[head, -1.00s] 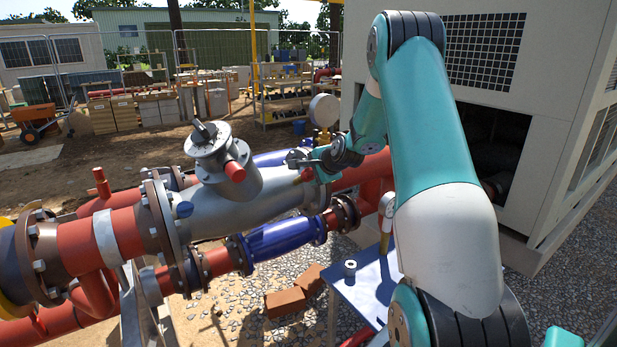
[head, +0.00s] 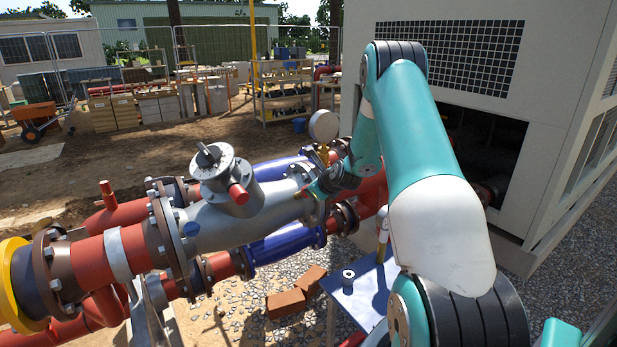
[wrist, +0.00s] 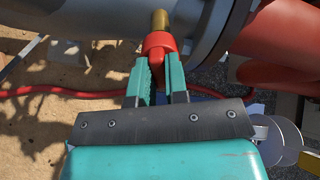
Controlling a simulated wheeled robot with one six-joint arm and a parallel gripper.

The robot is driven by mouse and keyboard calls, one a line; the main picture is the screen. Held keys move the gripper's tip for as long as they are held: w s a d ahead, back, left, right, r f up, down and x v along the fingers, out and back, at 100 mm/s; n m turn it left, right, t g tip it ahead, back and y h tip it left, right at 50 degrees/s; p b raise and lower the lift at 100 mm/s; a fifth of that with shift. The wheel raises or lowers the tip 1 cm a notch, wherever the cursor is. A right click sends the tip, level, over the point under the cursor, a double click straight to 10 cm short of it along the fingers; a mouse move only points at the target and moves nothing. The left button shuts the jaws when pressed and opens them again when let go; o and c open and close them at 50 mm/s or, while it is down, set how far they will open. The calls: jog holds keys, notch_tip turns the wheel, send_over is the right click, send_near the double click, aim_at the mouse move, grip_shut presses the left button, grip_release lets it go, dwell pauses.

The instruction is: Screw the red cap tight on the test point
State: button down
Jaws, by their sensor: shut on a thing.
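The red cap (wrist: 158,43) sits between my fingertips in the wrist view. The brass test point (wrist: 160,20) shows just beyond it, in line with it, beside the grey pipe. The cap appears to meet the brass, but how far it is on cannot be told. My gripper (wrist: 158,72) is shut on the cap, one teal finger at each side. In the head view my gripper (head: 312,192) is at the right end of the grey valve body (head: 235,210), where the cap is mostly hidden.
Flanged red pipe (wrist: 285,40) lies close at the right in the wrist view, and a red hose (wrist: 60,92) runs behind the fingers. A blue side table (head: 365,295) stands below my arm with a small part (head: 348,280) on it. Bricks (head: 285,303) lie on the gravel.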

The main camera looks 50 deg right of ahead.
jog(key=m+p, duration=0.1)
jog(key=r+m, duration=0.1)
jog(key=m, duration=0.1)
jog(key=shift+p, duration=0.35)
jog(key=m+p, duration=0.1)
jog(key=m, duration=0.2)
jog(key=shift+f, duration=0.15)
jog(key=shift+w+f+m, duration=0.1)
jog(key=shift+f+m, duration=0.15)
jog(key=shift+m, duration=0.35)
jog(key=shift+f, duration=0.1)
jog(key=c, duration=1.1)
grip_release()
jog(key=shift+o, duration=0.2)
jog(key=shift+o, duration=0.4)
jog(key=shift+f, duration=0.1)
